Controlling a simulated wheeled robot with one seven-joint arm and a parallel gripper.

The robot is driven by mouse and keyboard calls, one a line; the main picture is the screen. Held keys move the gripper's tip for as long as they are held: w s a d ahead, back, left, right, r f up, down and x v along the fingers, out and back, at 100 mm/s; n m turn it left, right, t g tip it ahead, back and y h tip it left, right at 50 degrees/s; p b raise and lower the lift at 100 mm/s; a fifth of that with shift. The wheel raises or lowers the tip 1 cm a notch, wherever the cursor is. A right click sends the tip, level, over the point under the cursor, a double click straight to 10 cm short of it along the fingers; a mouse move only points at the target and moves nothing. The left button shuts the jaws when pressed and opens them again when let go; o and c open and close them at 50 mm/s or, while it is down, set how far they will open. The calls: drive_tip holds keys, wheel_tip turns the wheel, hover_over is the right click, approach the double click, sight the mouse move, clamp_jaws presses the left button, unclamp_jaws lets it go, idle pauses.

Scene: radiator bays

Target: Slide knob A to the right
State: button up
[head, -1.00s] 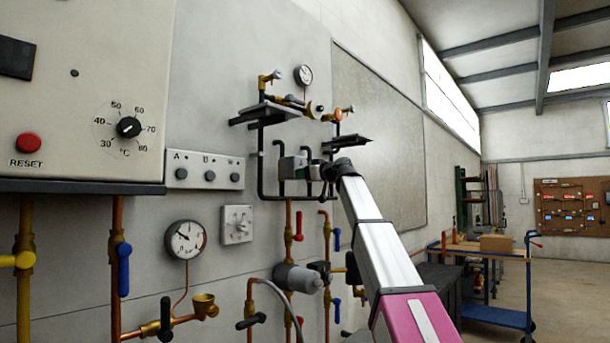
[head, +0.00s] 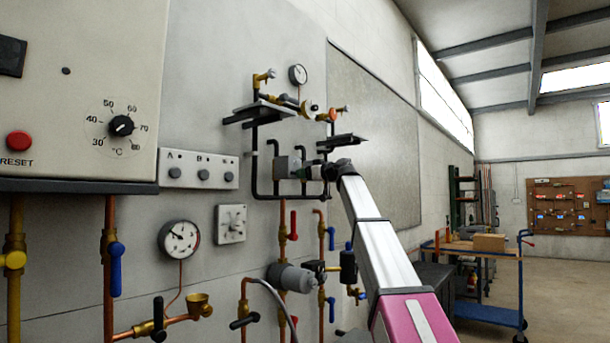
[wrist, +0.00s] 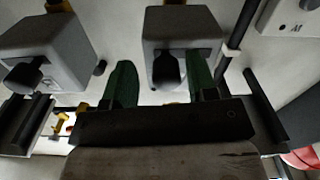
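Knob A (head: 174,172) is a small dark knob under the letter A, at the left end of a pale panel (head: 188,181) with B and C knobs beside it. My gripper (head: 310,170) is well to the right of it, at the pipework. In the wrist view my gripper (wrist: 162,88) has its two green fingers apart. A dark lever (wrist: 167,68) on a grey box (wrist: 182,28) shows between them; I cannot tell whether the fingers touch it. Knob A is not clearly identifiable in the wrist view.
Black pipework (head: 254,165) and two dark shelf-like plates (head: 262,110) surround my gripper. A second grey box (wrist: 45,50) is at left in the wrist view. A gauge (head: 179,239) and dial plate (head: 230,224) sit below the panel. A blue trolley (head: 490,312) stands at right.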

drive_tip(key=v, duration=1)
drive_tip(key=shift+s+d, duration=0.3)
drive_tip(key=shift+f, duration=0.15)
drive_tip(key=s+d+f+m+g+h, duration=0.15)
drive_tip(key=f+m+h, duration=0.25)
drive_tip(key=f, duration=2.1)
drive_tip(key=s+d+f+m+g+h, duration=0.1)
drive_tip(key=d+f+m+g+h, duration=0.15)
drive_tip(key=f, duration=2.25)
drive_tip(key=s+d+f+m+g+h, duration=0.3)
drive_tip(key=s+d+f+h, duration=0.1)
drive_tip(key=s+f, duration=1)
drive_tip(key=s+d+f+m+g+h, duration=0.3)
drive_tip(key=s+f, duration=1.1)
drive_tip(key=f, duration=0.7)
drive_tip(key=shift+d+g+h, duration=0.4)
drive_tip(key=shift+d+h, duration=0.05)
drive_tip(key=shift+d, duration=0.2)
